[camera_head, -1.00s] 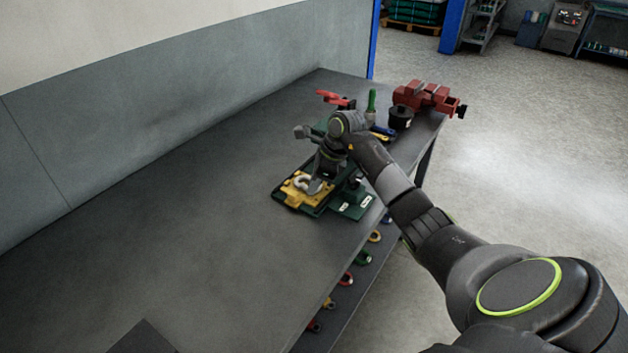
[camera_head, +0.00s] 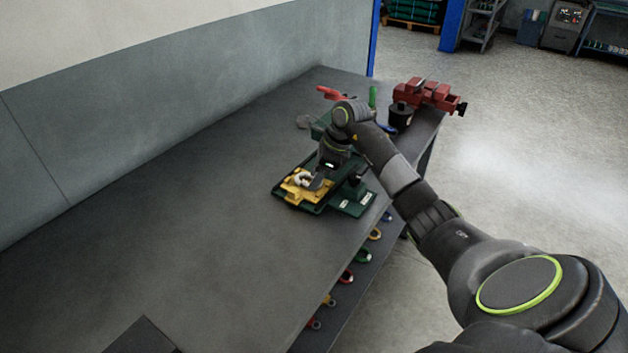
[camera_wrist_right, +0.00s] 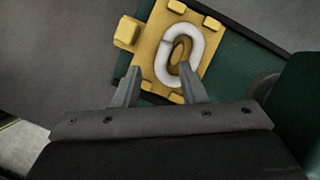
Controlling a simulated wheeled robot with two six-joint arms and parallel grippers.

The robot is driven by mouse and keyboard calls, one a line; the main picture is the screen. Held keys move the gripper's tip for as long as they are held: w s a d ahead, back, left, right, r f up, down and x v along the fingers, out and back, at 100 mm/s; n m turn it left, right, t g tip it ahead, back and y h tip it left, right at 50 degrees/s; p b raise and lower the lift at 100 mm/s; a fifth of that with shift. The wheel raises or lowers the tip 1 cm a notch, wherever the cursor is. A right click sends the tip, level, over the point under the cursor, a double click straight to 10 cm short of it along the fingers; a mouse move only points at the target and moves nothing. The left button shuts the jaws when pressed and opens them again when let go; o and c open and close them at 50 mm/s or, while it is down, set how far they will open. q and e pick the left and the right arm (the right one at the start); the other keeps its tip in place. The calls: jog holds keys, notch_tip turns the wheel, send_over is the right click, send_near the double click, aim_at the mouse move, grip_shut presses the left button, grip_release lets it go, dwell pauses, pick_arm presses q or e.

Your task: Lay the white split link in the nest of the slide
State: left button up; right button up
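The white split link (camera_wrist_right: 194,47) is an oval ring lying on the yellow slide (camera_wrist_right: 146,62), around a raised yellow-brown middle piece, in the right wrist view. Whether it is fully down in the nest I cannot tell. My right gripper (camera_wrist_right: 158,70) is open, its two grey fingers apart. The link's near end shows between the fingertips, close to the right-hand finger; I see no grip on it. In the head view the slide (camera_head: 293,195) sits on a dark green base, with my right gripper (camera_head: 320,181) over it. My left gripper is not in view.
The dark green base (camera_head: 350,208) stands near the bench's right edge. Behind it are a red vise (camera_head: 428,95), a black round part (camera_head: 400,117) and a red-handled clamp (camera_head: 329,92). Coloured rings lie on the shelf below. The bench (camera_head: 180,230) is clear at left.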

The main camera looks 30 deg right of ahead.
jog(key=b+v, duration=0.2)
jog(key=v, duration=0.8)
